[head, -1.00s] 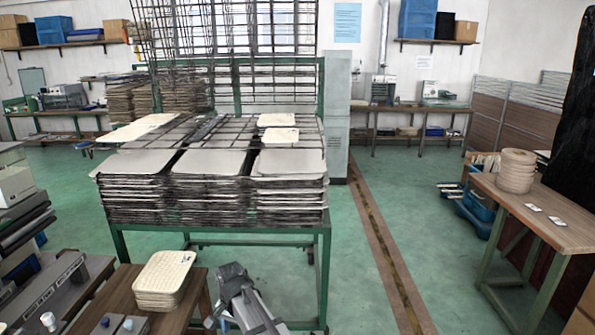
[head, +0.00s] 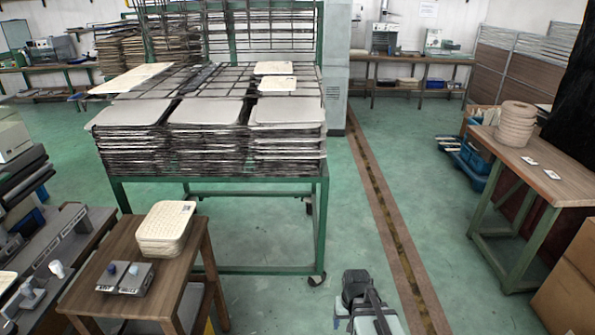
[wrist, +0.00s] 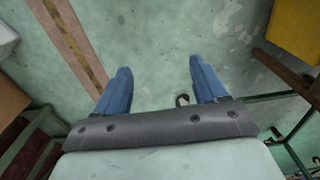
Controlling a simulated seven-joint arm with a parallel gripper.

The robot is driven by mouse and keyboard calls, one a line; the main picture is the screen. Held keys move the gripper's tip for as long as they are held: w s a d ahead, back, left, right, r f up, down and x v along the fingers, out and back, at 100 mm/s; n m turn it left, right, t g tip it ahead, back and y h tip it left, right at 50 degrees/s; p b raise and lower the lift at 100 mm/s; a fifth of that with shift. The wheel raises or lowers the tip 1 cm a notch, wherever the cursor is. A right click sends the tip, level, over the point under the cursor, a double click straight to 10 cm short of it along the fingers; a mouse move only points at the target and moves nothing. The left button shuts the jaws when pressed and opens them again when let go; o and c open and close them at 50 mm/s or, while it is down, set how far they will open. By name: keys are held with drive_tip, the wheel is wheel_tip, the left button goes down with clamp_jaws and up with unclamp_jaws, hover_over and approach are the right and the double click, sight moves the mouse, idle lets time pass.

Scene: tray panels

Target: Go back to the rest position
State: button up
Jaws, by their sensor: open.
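My gripper shows in the wrist view (wrist: 160,78) with its two blue fingers spread wide apart and nothing between them. Below the gap is green floor. In the head view part of my arm is at the bottom, right of the rack and over open floor; the fingertips cannot be made out there. A small stack of cream tray panels (head: 165,228) sits on a wooden stand (head: 112,262) at the lower left. Larger stacks of grey panels (head: 207,112) fill the green wheeled rack (head: 220,187), with a few cream panels (head: 274,68) on top.
A grey box with knobs (head: 125,278) shares the wooden stand. On the right is a wooden table (head: 535,168) with a stack of beige rings (head: 514,123); a cardboard box (head: 568,290) stands below. Green floor between rack and table is clear, crossed by a brown strip (head: 385,215).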

drive_tip(key=s+f+g, duration=0.2)
drive_tip(key=s+f, duration=0.5)
drive_tip(key=s, duration=0.3)
drive_tip(key=s+f+g, duration=0.2)
drive_tip(key=s+f, duration=0.5)
drive_tip(key=s, duration=0.3)
drive_tip(key=s+d+f+g, duration=0.1)
drive_tip(key=s+f+g, duration=0.1)
drive_tip(key=s+f, duration=0.5)
drive_tip(key=s, duration=0.3)
drive_tip(key=shift+s+g, duration=0.35)
drive_tip(key=shift+g, duration=0.05)
